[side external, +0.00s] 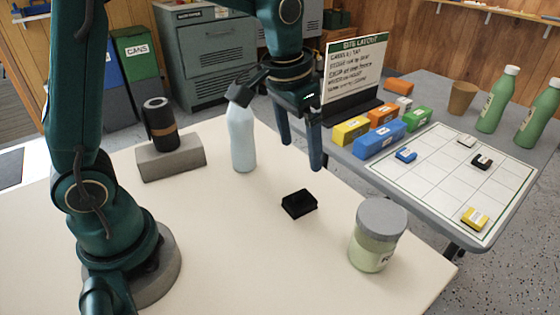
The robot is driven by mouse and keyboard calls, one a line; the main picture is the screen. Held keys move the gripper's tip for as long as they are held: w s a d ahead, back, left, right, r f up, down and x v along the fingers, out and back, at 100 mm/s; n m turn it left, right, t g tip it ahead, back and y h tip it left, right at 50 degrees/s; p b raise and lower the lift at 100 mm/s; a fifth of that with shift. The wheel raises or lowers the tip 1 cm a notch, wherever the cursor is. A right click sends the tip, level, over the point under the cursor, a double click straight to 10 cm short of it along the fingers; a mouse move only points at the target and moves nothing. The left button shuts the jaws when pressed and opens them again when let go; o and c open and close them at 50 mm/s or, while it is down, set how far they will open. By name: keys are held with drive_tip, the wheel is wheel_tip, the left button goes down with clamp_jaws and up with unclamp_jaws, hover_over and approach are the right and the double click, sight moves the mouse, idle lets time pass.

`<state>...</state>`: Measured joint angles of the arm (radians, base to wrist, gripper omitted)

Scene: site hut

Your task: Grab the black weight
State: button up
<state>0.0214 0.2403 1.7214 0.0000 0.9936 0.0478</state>
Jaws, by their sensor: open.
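The black weight (299,204) looks like a small, low black block. It lies on the cream table (225,245) in the side external view, right of the picture's middle. My gripper (301,155) points down with its two dark green fingers apart and nothing between them. In the picture it hangs above and slightly behind the black weight, apart from it. The exact height of the fingertips over the table is hard to tell.
A pale blue bottle (242,138) stands left of my gripper. A lidded jar (378,236) stands right of the weight. A black cylinder (160,125) rests on a grey block (171,164). A grey side table (455,98) holds coloured blocks, a sign and bottles. The front table area is clear.

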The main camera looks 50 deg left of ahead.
sight(300, 192)
drive_tip(key=f, duration=0.2)
drive_tip(key=f+g, duration=0.1)
drive_tip(key=f, duration=0.1)
drive_tip(key=w+f+g, duration=0.1)
drive_tip(key=f, duration=0.1)
drive_tip(key=shift+d+f, duration=0.15)
drive_tip(key=shift+f, duration=0.1)
drive_tip(key=shift+s+f, duration=0.15)
drive_tip(key=shift+f, duration=2.55)
clamp_jaws()
